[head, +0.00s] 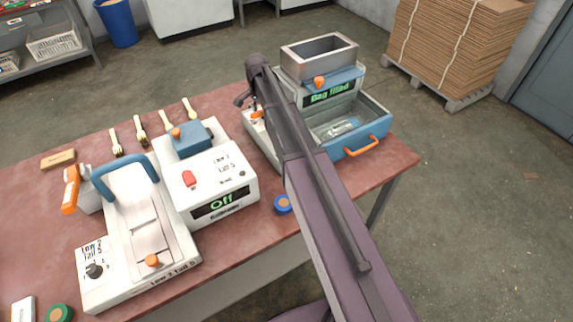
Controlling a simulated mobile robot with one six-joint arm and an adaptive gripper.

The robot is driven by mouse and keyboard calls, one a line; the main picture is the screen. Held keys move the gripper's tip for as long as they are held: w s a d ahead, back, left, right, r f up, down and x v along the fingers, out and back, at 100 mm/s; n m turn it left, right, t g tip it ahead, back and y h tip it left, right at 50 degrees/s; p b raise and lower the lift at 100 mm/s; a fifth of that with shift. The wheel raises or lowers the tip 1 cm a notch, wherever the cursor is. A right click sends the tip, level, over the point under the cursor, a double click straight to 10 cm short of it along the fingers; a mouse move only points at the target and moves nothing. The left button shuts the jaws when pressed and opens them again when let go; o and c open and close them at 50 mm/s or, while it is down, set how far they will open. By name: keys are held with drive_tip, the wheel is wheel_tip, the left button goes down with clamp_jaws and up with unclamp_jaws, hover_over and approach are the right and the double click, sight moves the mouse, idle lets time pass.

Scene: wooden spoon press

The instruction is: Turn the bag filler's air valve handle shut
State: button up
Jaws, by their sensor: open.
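The bag filler (262,145) stands at the back right of the table, with a grey hopper (320,54) on top and a green-lit display (328,92) reading "Bag filled". An orange knob (319,82) sits on its blue front part. Its drawer (375,128) is pulled out, with a clear bag (342,128) inside. A small orange handle (257,114) shows at the filler's left side; it seems to be the air valve handle, partly hidden by my arm. My gripper (241,100) is open beside this handle, small and mostly hidden; I cannot tell whether they touch.
A white machine (240,174) with an "Off" display stands mid-table. Left of it is a white machine with a blue bar handle (125,178). Several wooden utensils (140,130) lie behind. A blue roll (283,204) lies near the front edge. Stacked cardboard (470,40) stands behind right.

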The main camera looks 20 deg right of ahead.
drive_tip(key=n, duration=0.6)
drive_tip(key=shift+s+d+n, duration=0.35)
drive_tip(key=shift+d+n, duration=0.05)
drive_tip(key=n, duration=0.3)
drive_tip(key=shift+s+d+n, duration=0.1)
drive_tip(key=shift+d+n, duration=0.2)
drive_tip(key=shift+d, duration=0.05)
drive_tip(key=n, duration=0.3)
drive_tip(key=shift+d+n, duration=0.3)
drive_tip(key=shift+r, duration=0.25)
wheel_tip(320, 180, up, 14)
drive_tip(key=f+p, duration=0.1)
drive_tip(key=p, duration=1.3)
drive_tip(key=s+f+m+b, duration=0.1)
drive_tip(key=s+f+b, duration=0.3)
drive_tip(key=s, duration=0.4)
drive_tip(key=s+f+b, duration=0.4)
drive_tip(key=s, duration=0.5)
drive_tip(key=s+f+m+b, duration=0.1)
drive_tip(key=s+f+b, duration=0.3)
drive_tip(key=s, duration=0.5)
drive_tip(key=shift+s+a+f+m+b, duration=0.2)
drive_tip(key=shift+f+m+b, duration=0.15)
drive_tip(key=shift+b, duration=0.25)
wheel_tip(320, 180, up, 16)
drive_tip(key=p, duration=1.6)
drive_tip(key=shift+r, duration=0.2)
